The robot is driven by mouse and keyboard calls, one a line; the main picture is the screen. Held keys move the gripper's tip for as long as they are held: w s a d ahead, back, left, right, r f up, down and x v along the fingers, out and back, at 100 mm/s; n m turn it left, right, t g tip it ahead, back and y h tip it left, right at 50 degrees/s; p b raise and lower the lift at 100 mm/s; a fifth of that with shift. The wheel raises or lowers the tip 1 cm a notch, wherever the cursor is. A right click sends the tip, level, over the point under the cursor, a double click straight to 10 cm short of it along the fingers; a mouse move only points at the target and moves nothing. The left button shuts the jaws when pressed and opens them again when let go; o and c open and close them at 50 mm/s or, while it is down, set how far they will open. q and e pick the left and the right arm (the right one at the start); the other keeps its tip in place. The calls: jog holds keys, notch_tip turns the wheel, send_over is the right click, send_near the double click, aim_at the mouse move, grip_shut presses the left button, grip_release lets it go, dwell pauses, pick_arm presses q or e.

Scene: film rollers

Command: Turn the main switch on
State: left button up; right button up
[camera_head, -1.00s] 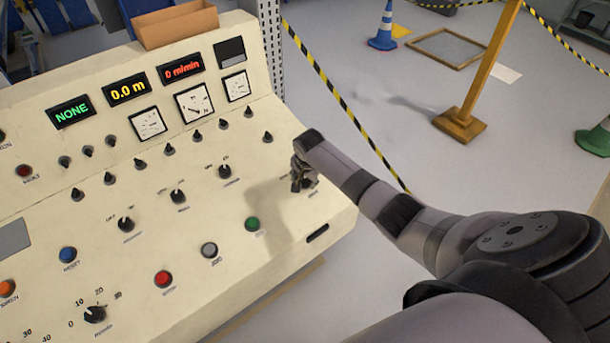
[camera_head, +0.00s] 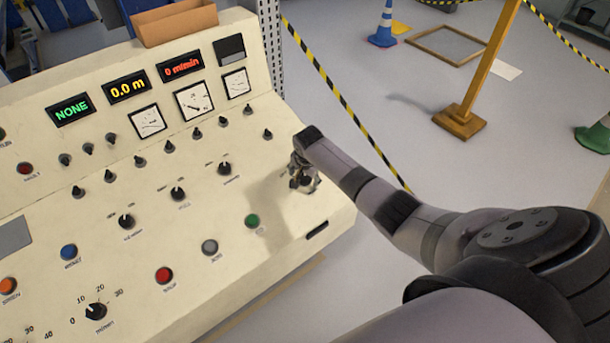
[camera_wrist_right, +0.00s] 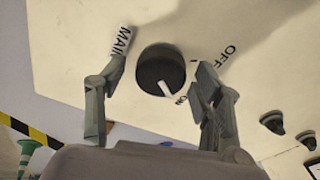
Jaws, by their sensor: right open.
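The main switch (camera_wrist_right: 154,66) is a dark round knob on the cream panel, with MAIN, OFF and ON printed around it. Its white pointer mark lies at the knob's edge on the side of the ON label. My right gripper (camera_wrist_right: 161,76) is open, with one finger on each side of the knob. I cannot tell whether either finger touches it. In the head view my right gripper (camera_head: 303,178) is at the panel's right end and hides most of the switch. My left gripper is not in view.
The control panel (camera_head: 285,238) carries several knobs, a green button (camera_head: 252,221), a red button (camera_head: 164,275) and lit displays. An open cardboard box (camera_head: 175,24) sits on top. Striped barrier tape (camera_head: 340,97) runs just beyond the panel's right side.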

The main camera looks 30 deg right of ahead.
jog(key=shift+a+r, duration=0.1)
jog(key=v, duration=1.1)
jog(key=shift+s+r, duration=0.2)
jog(key=shift+r, duration=0.15)
